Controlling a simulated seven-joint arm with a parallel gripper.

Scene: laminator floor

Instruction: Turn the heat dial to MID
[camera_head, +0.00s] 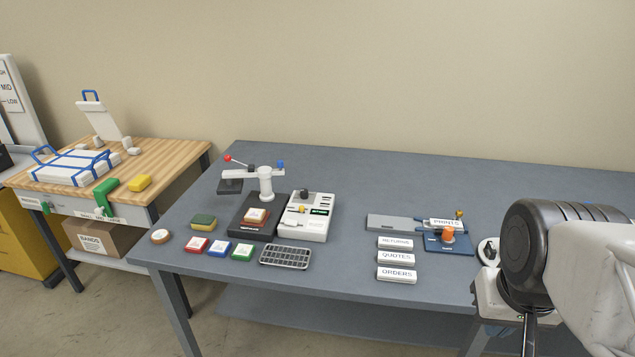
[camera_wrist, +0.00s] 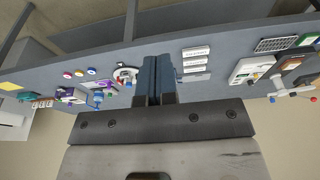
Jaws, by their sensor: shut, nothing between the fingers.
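A white upright panel (camera_head: 10,88) at the far left of the head view carries lettering that reads MID and LOW, with a cut-off word above. It is cut by the picture edge, and I cannot make out a heat dial on it. I cannot pick out the heat dial in the wrist view either. My gripper (camera_wrist: 157,62) is shut and empty in the wrist view, its dark blue fingers together above the grey table. In the head view my arm is at the right, far from the lettered panel.
The grey table (camera_head: 330,170) holds a stamp press (camera_head: 265,185), a white device (camera_head: 305,218), coloured pads, a grey rack (camera_head: 286,257) and labelled blocks (camera_head: 396,275). A wooden bench (camera_head: 170,155) with a white blue-handled item (camera_head: 75,167) stands between it and the panel.

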